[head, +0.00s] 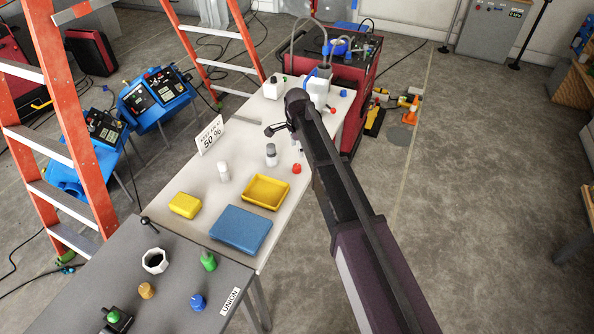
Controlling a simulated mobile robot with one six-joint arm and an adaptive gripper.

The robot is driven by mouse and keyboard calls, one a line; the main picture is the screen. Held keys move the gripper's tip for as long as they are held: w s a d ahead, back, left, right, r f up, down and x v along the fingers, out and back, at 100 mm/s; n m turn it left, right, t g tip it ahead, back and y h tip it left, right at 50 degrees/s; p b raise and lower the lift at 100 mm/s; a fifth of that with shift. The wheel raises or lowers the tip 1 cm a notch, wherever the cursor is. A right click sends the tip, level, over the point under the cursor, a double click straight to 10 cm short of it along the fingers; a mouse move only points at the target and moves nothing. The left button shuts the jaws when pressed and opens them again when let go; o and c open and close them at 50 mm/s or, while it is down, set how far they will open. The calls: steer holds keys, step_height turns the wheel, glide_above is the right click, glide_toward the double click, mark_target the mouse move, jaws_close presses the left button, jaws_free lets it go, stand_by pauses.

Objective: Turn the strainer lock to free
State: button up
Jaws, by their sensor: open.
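I cannot tell which part is the strainer lock. Near the far end of the white table (258,117) stand a white box-shaped unit (273,88) and a white device with a grey top (317,87). My arm reaches over the table from the lower right. My small dark gripper (270,130) is open above the table, to the near left of these units. No object shows between its fingers. The arm's dark end hides part of the table beside the white device.
The near grey table (185,265) holds coloured knobs. An orange ladder (66,110) stands left.

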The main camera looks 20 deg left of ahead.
mark_target(297, 166)
steer(key=shift+f+b, duration=4.2)
steer(key=shift+f, duration=0.25)
steer(key=shift+c, duration=0.2)
jaws_close()
